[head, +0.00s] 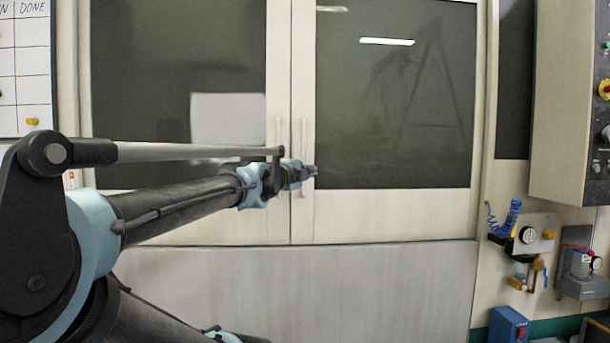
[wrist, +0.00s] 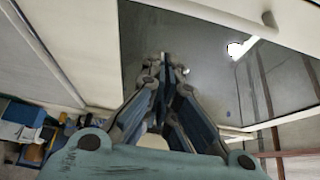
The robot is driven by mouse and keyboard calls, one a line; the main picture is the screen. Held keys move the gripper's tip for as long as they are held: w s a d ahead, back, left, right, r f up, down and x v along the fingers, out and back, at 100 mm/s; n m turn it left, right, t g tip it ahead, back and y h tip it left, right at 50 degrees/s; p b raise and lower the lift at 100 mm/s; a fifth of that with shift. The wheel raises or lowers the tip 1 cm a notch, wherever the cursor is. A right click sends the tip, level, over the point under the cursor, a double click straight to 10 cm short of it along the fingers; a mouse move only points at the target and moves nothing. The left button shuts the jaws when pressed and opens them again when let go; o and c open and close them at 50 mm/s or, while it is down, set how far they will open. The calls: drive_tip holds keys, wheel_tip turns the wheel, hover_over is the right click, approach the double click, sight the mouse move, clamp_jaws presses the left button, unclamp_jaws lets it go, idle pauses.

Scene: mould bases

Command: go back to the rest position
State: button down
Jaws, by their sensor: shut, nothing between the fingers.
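My gripper (wrist: 165,60) shows in the wrist view with its fingers together at the tips and nothing between them. In the head view my gripper (head: 312,171) is small, at the end of my outstretched arm, in front of the cabinet doors near their handles. I cannot tell from these views how far it is from the doors. No mould base shows in either view.
A light machine front with two dark-windowed doors (head: 390,215) fills the middle, with two vertical handles (head: 304,140) at its centre. A control box (head: 560,100) and an air regulator (head: 528,236) are at the right. A whiteboard (head: 25,60) hangs at the left.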

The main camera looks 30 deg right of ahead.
drive_tip(key=shift+a, duration=0.15)
drive_tip(key=w+a+f+n+t+y, duration=0.25)
drive_tip(key=w+a+n+y, duration=0.2)
drive_tip(key=a, duration=0.25)
drive_tip(key=w+a+f+n+t+y, duration=0.2)
drive_tip(key=w+a+n+t+y, duration=0.15)
drive_tip(key=w+a+n, duration=0.3)
drive_tip(key=a+f+n+g+y, duration=0.2)
drive_tip(key=a+f+n+y, duration=0.7)
drive_tip(key=a+f, duration=0.55)
drive_tip(key=s+a+f+n+g+y, duration=0.1)
drive_tip(key=s+a+f+n+g, duration=0.5)
drive_tip(key=a+f, duration=0.35)
drive_tip(key=s+d+f+n+g+h, duration=0.2)
drive_tip(key=s+f+n+g, duration=0.2)
drive_tip(key=s+f, duration=0.8)
drive_tip(key=s+g, duration=0.1)
drive_tip(key=s, duration=0.1)
drive_tip(key=shift+s+d+h, duration=0.3)
drive_tip(key=shift+d, duration=0.1)
